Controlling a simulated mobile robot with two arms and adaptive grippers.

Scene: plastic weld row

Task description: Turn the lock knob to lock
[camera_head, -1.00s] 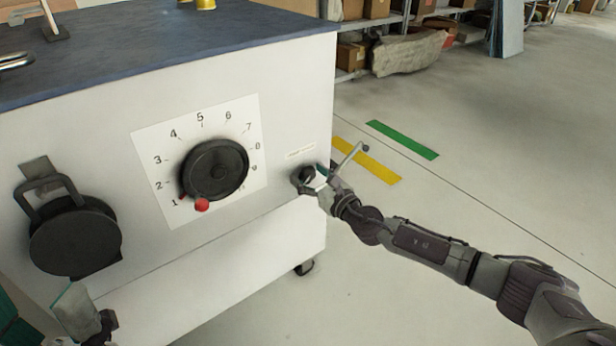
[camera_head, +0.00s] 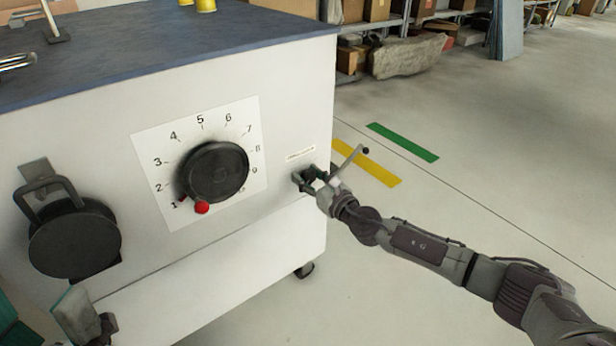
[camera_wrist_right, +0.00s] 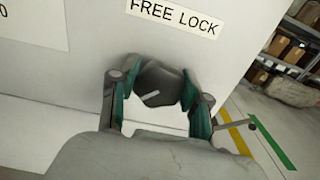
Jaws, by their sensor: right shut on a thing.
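The lock knob (camera_wrist_right: 157,84) is small and dark with a light pointer line, on the cabinet's white front. In the right wrist view it sits below a label (camera_wrist_right: 174,14) reading "FREE LOCK". The line slants, its right end higher. My right gripper (camera_wrist_right: 158,90) is shut on the knob, one finger on each side. In the head view the right gripper (camera_head: 310,178) is at the knob near the cabinet's right edge and mostly hides it. My left gripper (camera_head: 85,318) shows only in part at the lower left; its jaw opening is unclear.
A large black dial (camera_head: 216,172) with a red knob (camera_head: 202,208) and numbered plate is left of the lock knob. A round black part with a handle (camera_head: 75,240) is further left. Floor to the right is open, with yellow (camera_head: 368,163) and green strips (camera_head: 402,141).

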